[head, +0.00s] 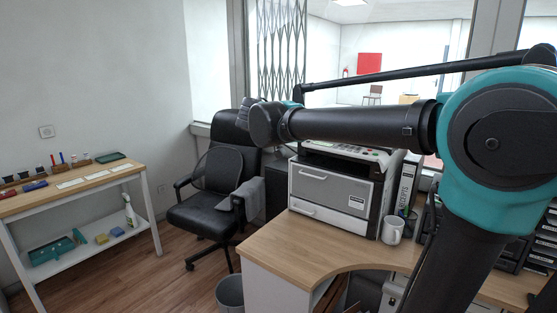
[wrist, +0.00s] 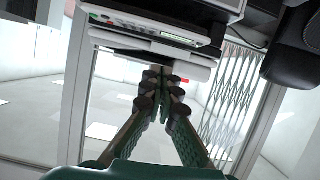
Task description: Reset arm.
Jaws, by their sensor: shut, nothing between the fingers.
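My gripper shows in the wrist view (wrist: 167,78). Its two fingers come together at the tips, and it is shut with nothing held. In the head view my arm stretches from the right side across the picture, above the counter. Its far end is in front of the black office chair, and I cannot make out the fingers there. In the wrist view the grey printer (wrist: 165,30) is at the top, beyond the fingertips in the picture. I cannot tell the gap between them.
The wooden counter (head: 285,250) bears the printer (head: 335,190), a white mug (head: 394,231) and a binder (head: 405,190). A black chair (head: 215,190) stands left of it. A side table (head: 85,185) with small items is along the left wall. Floor between table and chair is clear.

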